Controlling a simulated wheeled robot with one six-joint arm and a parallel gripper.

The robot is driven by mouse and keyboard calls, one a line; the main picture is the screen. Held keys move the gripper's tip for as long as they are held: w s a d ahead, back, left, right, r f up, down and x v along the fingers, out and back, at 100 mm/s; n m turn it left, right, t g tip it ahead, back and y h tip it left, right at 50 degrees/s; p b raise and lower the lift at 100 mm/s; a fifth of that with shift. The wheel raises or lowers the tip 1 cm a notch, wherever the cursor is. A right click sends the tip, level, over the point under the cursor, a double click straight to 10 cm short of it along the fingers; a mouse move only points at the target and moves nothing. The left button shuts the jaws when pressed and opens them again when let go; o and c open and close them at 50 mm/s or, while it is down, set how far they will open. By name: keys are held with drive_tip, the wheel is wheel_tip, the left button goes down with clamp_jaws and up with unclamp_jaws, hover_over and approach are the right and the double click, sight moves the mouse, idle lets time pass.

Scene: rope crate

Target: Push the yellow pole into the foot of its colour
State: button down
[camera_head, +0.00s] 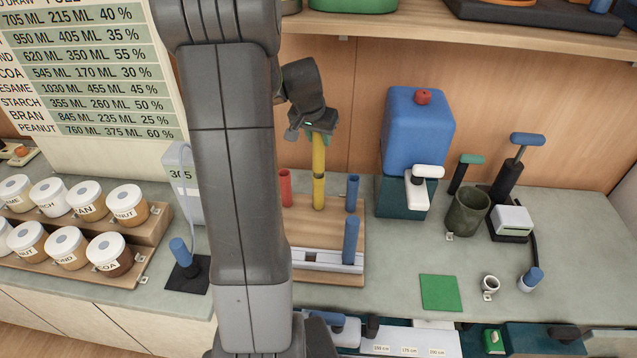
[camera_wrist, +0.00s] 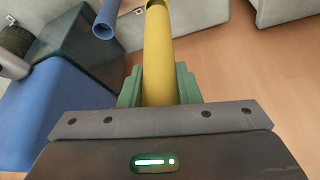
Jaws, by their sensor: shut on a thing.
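My gripper (camera_head: 319,137) is shut on the upper part of the yellow pole (camera_head: 318,180). In the wrist view the pole (camera_wrist: 158,62) runs away from me between the green finger pads of my gripper (camera_wrist: 158,88). In the head view the pole looks upright, over the wooden board (camera_head: 330,215). Its lower end is near the board, between a red tube (camera_head: 285,187) and a short blue tube (camera_head: 352,192). No separate yellow foot can be made out, and I cannot tell whether the pole's end is seated in anything.
A taller blue tube (camera_head: 350,240) stands at the board's front right, by a grey slotted rail (camera_head: 318,262). A blue tank (camera_head: 418,130) stands right of the board. My arm hides the counter to its left. A green square (camera_head: 440,292) lies on the front counter.

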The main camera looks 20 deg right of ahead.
drive_tip(key=shift+f+b, duration=0.8)
drive_tip(key=shift+f, duration=0.1)
idle(0.5)
drive_tip(key=c, duration=1)
unclamp_jaws()
drive_tip(key=v, duration=1.4)
drive_tip(key=shift+f, duration=0.2)
drive_tip(key=x, duration=1.3)
drive_tip(key=shift+w+d+f, duration=0.1)
drive_tip(key=shift+d+f, duration=0.05)
drive_tip(key=shift+f, duration=0.1)
drive_tip(key=shift+r, duration=0.2)
